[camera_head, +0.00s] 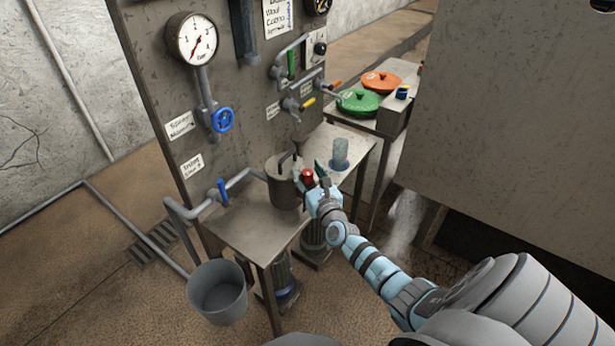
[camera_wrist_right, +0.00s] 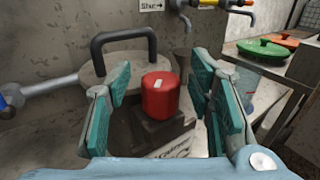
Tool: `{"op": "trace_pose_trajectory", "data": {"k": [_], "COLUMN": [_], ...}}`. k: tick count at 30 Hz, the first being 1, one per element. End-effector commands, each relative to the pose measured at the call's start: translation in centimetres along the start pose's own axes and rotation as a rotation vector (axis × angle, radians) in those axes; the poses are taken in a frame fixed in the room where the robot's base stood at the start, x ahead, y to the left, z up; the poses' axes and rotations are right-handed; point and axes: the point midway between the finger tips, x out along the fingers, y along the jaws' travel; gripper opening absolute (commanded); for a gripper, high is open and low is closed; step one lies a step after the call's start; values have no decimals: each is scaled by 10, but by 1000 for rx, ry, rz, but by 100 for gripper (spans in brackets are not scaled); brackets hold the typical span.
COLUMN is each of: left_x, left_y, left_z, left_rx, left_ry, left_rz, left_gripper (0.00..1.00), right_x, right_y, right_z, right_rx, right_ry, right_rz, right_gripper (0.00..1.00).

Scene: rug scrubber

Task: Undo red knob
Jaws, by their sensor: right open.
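The red knob (camera_head: 307,177) sits at the front of a grey metal pot (camera_head: 281,186) on the small metal table. In the right wrist view the red knob (camera_wrist_right: 160,95) is a rounded red cylinder with a small white mark, on a dark block beside the lidded pot (camera_wrist_right: 124,62). My right gripper (camera_head: 318,180) is at the knob in the head view. In the wrist view its teal fingers (camera_wrist_right: 166,100) are open, one on each side of the knob, with gaps on both sides. My left gripper is not in view.
A metal panel with a gauge (camera_head: 192,39), a blue valve wheel (camera_head: 223,120) and several levers stands behind. A glass (camera_head: 340,153) is right of the pot. A grey bucket (camera_head: 217,291) is at front left. Green (camera_head: 359,102) and orange (camera_head: 381,81) lids are at back right.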

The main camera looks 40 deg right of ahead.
Motion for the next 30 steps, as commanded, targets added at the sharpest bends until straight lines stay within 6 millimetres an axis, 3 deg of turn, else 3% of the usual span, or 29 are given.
{"op": "trace_pose_trajectory", "data": {"k": [8,18,30], "left_x": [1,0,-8], "left_y": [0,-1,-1], "left_z": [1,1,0], "left_rx": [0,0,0], "left_ry": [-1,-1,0], "left_rz": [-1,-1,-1], "left_gripper": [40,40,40], "right_x": [4,3,3], "right_y": [0,0,1], "right_z": [1,1,2], "right_rx": [-2,-2,2], "right_ry": [0,1,2], "right_rz": [0,0,-72], "right_gripper": [48,0,0]}}
